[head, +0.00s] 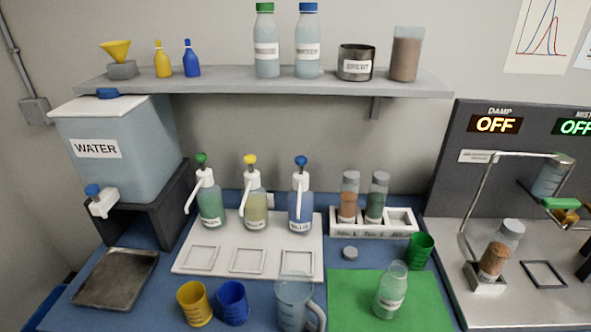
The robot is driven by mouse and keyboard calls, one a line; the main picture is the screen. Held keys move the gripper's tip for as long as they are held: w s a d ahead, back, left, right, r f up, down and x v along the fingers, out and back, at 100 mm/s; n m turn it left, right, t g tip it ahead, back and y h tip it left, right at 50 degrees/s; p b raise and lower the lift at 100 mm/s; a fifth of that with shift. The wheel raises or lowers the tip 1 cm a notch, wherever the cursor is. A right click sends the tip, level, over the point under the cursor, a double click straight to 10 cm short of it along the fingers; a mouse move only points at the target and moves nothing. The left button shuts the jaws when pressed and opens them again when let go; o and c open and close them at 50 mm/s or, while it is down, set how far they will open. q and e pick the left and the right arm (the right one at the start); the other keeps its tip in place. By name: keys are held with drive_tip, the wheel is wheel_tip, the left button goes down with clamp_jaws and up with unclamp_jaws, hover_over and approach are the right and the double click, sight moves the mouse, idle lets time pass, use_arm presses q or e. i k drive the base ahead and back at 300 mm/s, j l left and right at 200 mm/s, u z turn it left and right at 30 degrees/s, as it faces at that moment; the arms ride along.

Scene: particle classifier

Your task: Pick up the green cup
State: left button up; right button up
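The green cup (420,250) stands upright on the blue bench top, just behind the right back corner of the green mat (344,312). It is to the right of the clear bottle with a label (391,290) that stands on the mat. Neither of my grippers shows in the head view, and nothing is touching the cup.
Left of the mat stand a clear jug (293,305), a blue cup (233,302) and a yellow cup (195,303). Behind the green cup is a white rack (402,223) with two vials. The machine's base (450,245) lies close on its right.

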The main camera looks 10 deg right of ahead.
sight(420, 245)
drive_tip(key=z, duration=1.25)
